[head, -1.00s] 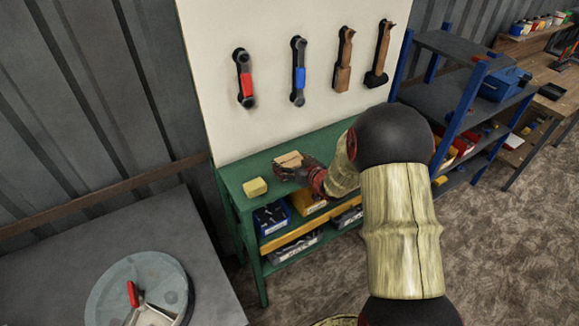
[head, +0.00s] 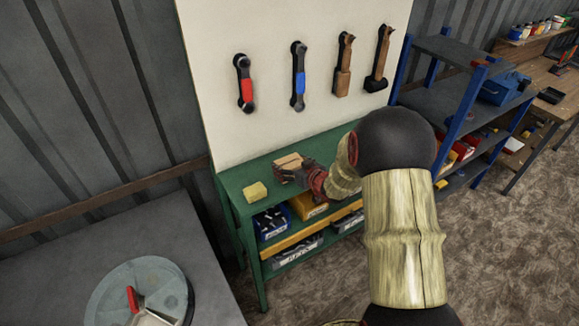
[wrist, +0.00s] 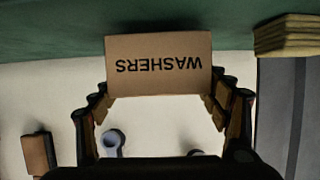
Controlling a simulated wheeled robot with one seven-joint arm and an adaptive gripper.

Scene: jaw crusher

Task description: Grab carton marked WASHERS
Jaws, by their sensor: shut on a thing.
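The carton marked WASHERS (wrist: 158,48) is a small brown box. Its black lettering is upside down in the wrist view. In the head view the carton (head: 288,160) shows at the green bench's top, partly hidden by my gripper. My gripper (wrist: 162,92) has its two fingers on either side of the carton's near end and is shut on it. In the head view my gripper (head: 290,172) is low over the bench. I cannot tell whether the carton touches the bench top.
A yellow block (head: 255,192) sits on the green bench (head: 232,178), left of the carton. Bins (head: 271,221) fill the shelf below. A white tool board (head: 270,120) with hanging tools stands behind. A blue-framed shelf (head: 440,90) is at right.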

